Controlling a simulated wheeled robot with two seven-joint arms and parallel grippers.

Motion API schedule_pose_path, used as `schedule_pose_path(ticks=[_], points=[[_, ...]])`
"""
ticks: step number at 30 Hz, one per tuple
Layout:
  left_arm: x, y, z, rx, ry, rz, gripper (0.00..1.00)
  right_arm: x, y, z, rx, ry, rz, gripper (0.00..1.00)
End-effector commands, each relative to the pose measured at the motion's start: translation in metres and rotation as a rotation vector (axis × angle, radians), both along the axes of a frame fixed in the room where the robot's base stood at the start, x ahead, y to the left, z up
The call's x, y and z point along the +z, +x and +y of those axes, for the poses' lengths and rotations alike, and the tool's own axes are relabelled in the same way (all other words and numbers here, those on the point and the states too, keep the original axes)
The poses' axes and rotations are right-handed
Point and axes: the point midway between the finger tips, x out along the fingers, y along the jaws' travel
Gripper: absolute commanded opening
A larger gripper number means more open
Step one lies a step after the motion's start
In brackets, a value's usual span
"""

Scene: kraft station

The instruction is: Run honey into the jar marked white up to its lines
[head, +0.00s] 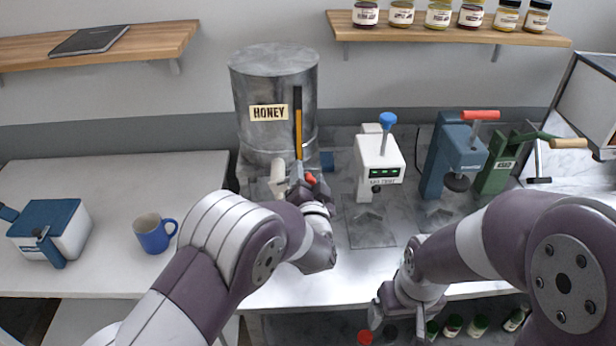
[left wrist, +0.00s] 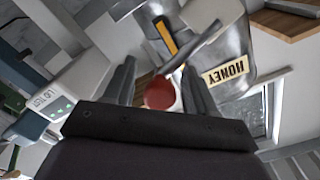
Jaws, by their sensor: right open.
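The grey metal drum labelled HONEY (head: 272,85) stands at the back of the counter. Its upright gauge is dark above and amber below. A red knob (head: 311,179) is low at its front; it also shows in the left wrist view (left wrist: 160,93). My left gripper (head: 300,184) is at the knob, its fingers (left wrist: 161,88) on either side with small gaps showing. My right gripper (head: 381,306) is open and empty at the counter's front edge. I cannot make out a jar marked white. The space under the tap is hidden by my left arm.
A white press with a blue knob (head: 380,157), a blue press (head: 452,160) and a green press (head: 497,168) stand right of the drum. A blue mug (head: 154,234) is on the left table. Several green-lidded jars (head: 453,325) sit below the counter. Labelled jars line a wall shelf (head: 440,31).

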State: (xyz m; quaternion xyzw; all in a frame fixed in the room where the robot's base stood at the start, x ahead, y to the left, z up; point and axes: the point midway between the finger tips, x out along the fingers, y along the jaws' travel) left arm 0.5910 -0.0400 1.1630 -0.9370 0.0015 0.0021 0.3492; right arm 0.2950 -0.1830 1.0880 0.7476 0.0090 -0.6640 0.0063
Motion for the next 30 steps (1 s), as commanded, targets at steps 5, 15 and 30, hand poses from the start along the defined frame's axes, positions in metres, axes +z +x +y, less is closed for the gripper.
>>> schedule_pose_path(ticks=[5,15,30], points=[[0.001,-0.002,0.000,0.000,-0.001,-0.003,0.56,-0.001,0.000,0.000,0.000,0.000,0.000,0.87],[-0.002,-0.069,-0.001,-0.003,-0.001,-0.002,0.56,-0.023,0.000,0.000,0.000,0.000,0.000,0.87],[0.001,-0.128,0.000,0.000,0.000,-0.001,0.56,-0.033,0.000,0.000,0.000,0.000,0.000,0.87]])
